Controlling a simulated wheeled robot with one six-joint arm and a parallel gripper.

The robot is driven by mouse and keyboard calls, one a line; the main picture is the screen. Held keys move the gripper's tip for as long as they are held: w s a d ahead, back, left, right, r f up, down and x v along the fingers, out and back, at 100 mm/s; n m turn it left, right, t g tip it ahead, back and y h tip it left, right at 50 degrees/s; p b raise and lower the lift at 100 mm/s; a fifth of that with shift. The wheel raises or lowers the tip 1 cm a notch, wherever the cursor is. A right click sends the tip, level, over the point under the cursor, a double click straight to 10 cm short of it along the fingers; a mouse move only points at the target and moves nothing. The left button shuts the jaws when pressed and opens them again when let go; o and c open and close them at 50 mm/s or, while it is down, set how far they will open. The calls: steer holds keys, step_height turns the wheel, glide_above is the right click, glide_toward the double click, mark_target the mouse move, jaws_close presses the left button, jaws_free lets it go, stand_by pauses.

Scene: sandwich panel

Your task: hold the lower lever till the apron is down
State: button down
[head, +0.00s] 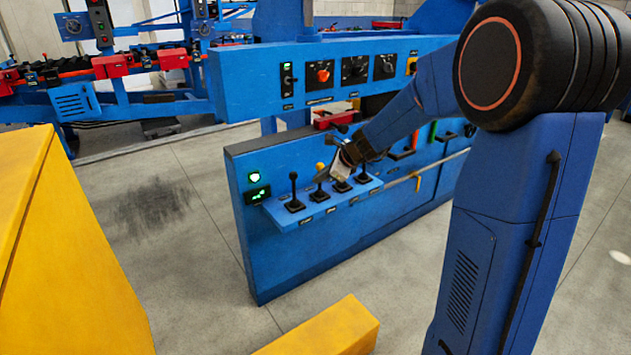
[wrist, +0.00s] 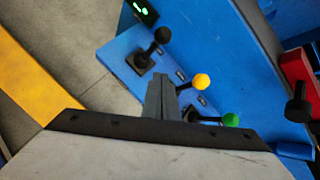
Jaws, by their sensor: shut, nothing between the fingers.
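A blue shelf (head: 303,222) on the blue panel carries a row of upright levers. A black-knobbed lever (head: 293,190) stands at its left end and shows in the wrist view (wrist: 162,36). Beside it is a yellow-knobbed lever (head: 320,168), also in the wrist view (wrist: 201,81). A green-knobbed lever (wrist: 231,119) comes after it. The labels are too small to read, so I cannot tell which is the lower lever. My gripper (head: 332,172) is shut and empty, its fingers (wrist: 164,80) close to the yellow-knobbed lever; contact is unclear. I cannot make out the apron.
A green lamp (head: 254,177) and a small green display (head: 258,194) are lit left of the levers. An upper blue panel (head: 235,85) with a red button (head: 323,75) overhangs behind. Yellow blocks (head: 75,270) stand at the near left. The floor between is clear.

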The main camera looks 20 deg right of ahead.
steer(key=v, duration=0.6)
steer(key=shift+r, duration=0.35)
steer(key=s+a+r+n+g+h, duration=0.1)
steer(key=s+a+n, duration=0.1)
steer(key=s+n, duration=0.65)
steer(key=s+a+r+n+g, duration=0.15)
steer(key=s+n, duration=0.25)
steer(key=s, duration=0.9)
steer(key=s+d+f+n+h, duration=0.1)
steer(key=s+f+n, duration=0.1)
steer(key=s+n, duration=0.3)
steer(key=s+d+f+n+h, duration=0.2)
steer(key=s+n, duration=0.4)
steer(key=s, duration=0.8)
steer(key=shift+d+h, duration=0.2)
steer(key=shift+h, duration=0.1)
